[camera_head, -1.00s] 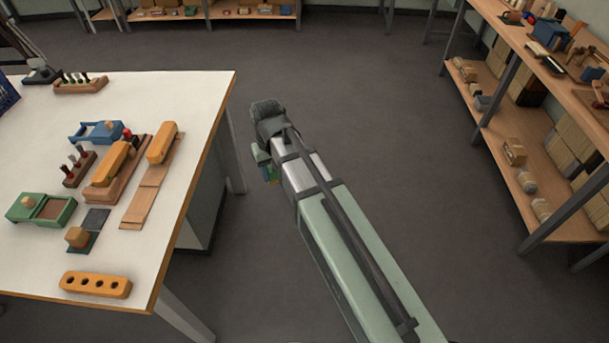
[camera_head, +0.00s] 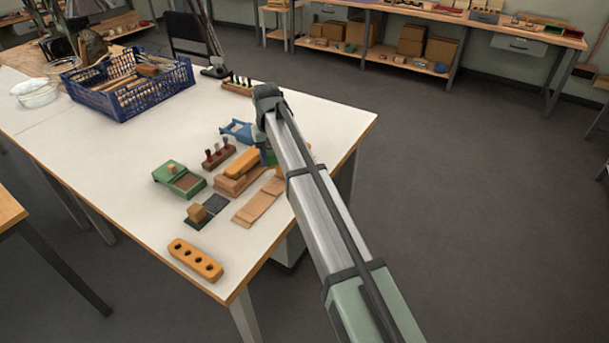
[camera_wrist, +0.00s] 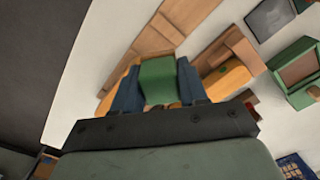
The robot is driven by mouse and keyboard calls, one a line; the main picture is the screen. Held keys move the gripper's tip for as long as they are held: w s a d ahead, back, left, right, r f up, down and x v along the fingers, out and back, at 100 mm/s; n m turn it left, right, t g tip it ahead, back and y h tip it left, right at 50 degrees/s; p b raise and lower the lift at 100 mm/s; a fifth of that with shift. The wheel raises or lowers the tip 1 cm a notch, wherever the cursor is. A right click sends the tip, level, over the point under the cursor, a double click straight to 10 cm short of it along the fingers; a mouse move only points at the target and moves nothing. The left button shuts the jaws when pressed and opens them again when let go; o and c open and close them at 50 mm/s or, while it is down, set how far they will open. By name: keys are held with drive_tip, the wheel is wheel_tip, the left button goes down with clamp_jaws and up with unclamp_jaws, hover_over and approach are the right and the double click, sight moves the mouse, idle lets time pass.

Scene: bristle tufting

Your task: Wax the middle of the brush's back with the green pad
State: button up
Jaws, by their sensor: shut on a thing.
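My gripper (camera_wrist: 158,85) is shut on a green pad (camera_wrist: 158,78), seen as a green block between its two blue fingers in the wrist view. One orange brush (camera_wrist: 131,78) lies behind the fingers at the end of a wooden plank (camera_wrist: 185,15); the gripper hides much of it, and I cannot tell whether the pad touches it. A second orange brush (camera_wrist: 230,78) sits to the right on a wooden holder (camera_wrist: 242,48), with a small green mark on its back. In the head view this second brush (camera_head: 243,162) shows left of my arm.
A blue crate (camera_head: 130,85) is farther back. The table's right edge is near.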

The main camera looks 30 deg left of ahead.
drive_tip(key=w+a+r, duration=0.2)
drive_tip(key=a+r, duration=0.1)
drive_tip(key=a, duration=0.5)
drive_tip(key=r+m, duration=0.1)
hover_over(254, 150)
drive_tip(key=shift+d+f, duration=0.1)
drive_tip(key=shift+f, duration=3.15)
drive_tip(key=shift+s+f, duration=0.6)
drive_tip(key=shift+s, duration=4.8)
drive_tip(key=shift+w, duration=5.35)
wheel_tip(254, 150, up, 8)
drive_tip(key=shift+w, duration=0.1)
